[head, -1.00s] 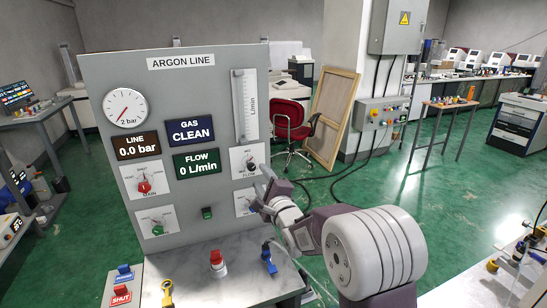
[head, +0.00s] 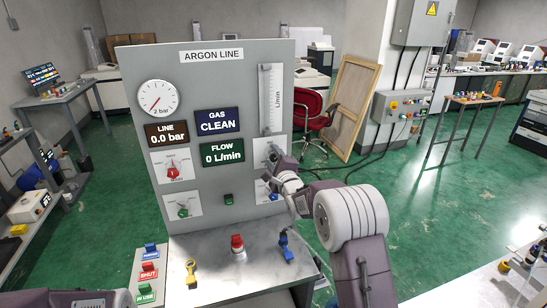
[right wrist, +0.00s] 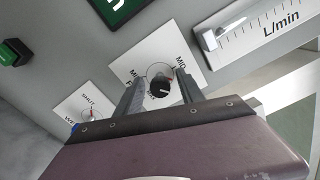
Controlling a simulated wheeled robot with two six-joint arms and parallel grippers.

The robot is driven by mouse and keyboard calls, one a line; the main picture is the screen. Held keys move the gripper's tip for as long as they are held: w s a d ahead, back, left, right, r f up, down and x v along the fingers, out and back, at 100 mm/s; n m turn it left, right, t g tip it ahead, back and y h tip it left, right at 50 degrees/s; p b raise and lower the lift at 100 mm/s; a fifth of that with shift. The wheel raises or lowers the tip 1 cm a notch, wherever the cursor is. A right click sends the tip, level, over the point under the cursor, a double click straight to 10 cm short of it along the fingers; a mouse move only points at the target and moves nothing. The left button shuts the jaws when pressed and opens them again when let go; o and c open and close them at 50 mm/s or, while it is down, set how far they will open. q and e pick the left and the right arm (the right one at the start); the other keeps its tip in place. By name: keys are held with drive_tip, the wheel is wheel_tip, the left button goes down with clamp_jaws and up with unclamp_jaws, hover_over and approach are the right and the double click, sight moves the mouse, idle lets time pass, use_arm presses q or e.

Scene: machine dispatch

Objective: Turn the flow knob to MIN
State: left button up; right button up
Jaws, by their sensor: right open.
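The black flow knob (right wrist: 160,87) sits on a white plate (right wrist: 178,38) on the grey ARGON LINE panel (head: 222,85). In the right wrist view the knob lies between the two fingers of my right gripper (right wrist: 160,84), with gaps visible beside it. That gripper is open. A small white mark shows on the knob's face, and the plate lettering is partly hidden. In the head view my right gripper (head: 277,160) covers most of the knob. The flow display (head: 222,154) reads 0 L/min. My left gripper is not in view.
A red knob (head: 173,173) and a green knob (head: 183,211) sit on the panel's left. A flow tube (head: 271,98) stands above the flow knob. A yellow tool (head: 191,272), a red-topped part (head: 238,246) and a blue part (head: 285,246) stand on the metal bench (head: 215,285).

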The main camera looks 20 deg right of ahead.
drive_tip(key=shift+d, duration=0.1)
drive_tip(key=shift+c, duration=0.4)
clamp_jaws()
drive_tip(key=shift+f, duration=0.1)
